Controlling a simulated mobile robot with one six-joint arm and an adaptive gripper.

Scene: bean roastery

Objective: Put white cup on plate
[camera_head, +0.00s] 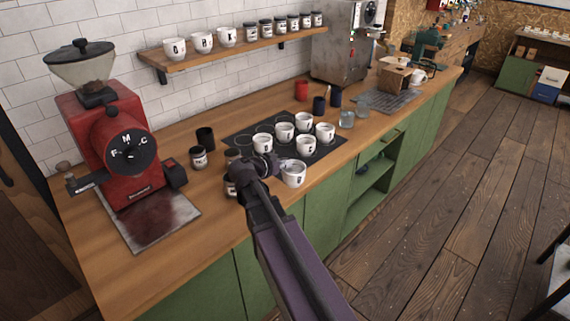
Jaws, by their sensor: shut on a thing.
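A white cup (293,175) with a dark mark on its side is at the end of my gripper (273,163). My gripper is shut on it at its left side, and the cup looks upright. It appears at the front edge of a dark flat plate (320,152) with ring outlines, set on the counter. Whether the cup touches the surface or is held above it cannot be told. Several similar white cups (285,132) stand on the dark plate behind it. The fingertips are small and partly hidden by the wrist.
A red grinder (120,140) stands at the left. Small jars (198,158) are left of and behind my gripper. A red cup (301,90), dark cups (319,105) and glasses (346,119) stand behind the plate. A wall shelf (220,54) holds cups and jars.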

